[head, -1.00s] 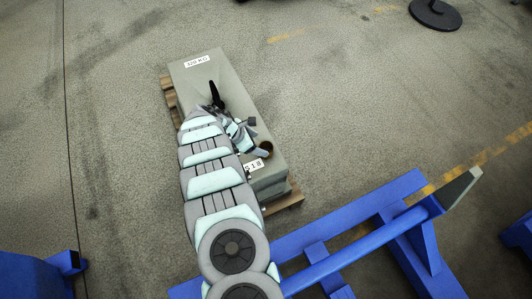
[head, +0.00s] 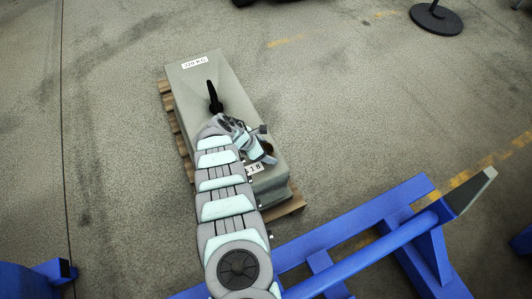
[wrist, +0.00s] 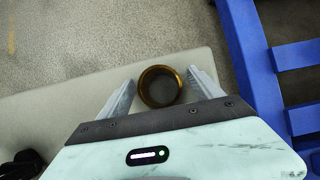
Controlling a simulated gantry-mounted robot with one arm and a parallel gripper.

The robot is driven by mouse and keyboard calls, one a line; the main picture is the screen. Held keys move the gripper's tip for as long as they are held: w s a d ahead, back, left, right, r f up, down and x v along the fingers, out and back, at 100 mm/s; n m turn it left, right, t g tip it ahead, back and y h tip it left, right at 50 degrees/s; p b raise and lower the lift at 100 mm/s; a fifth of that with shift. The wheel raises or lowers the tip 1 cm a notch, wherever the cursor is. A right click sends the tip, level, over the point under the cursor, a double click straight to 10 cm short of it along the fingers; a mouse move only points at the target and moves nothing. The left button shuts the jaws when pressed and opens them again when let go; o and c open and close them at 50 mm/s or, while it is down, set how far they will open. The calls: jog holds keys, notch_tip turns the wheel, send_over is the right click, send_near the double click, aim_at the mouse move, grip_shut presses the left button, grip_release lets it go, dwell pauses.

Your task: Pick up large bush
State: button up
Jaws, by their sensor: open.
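The large bush is a bronze-brown ring (wrist: 160,86) with an open bore, on the grey top of the counterweight block (wrist: 60,115) in the wrist view. My gripper (wrist: 162,79) is open, with one finger on each side of the ring. The left finger stands apart from it; the right finger is closer, and I cannot tell whether it touches. In the head view the bush (head: 268,147) is mostly hidden by my gripper, at the block's near right end.
The block (head: 205,85) lies on a wooden pallet (head: 175,122) and has a black upright lug (head: 213,97). A blue frame (head: 385,235) stands close at the lower right. A dark round base (head: 436,18) is at the top right.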

jog(key=c, duration=1.6)
jog(key=shift+r, duration=0.1)
notch_tip(320, 180, up, 20)
jog(key=p, duration=0.9)
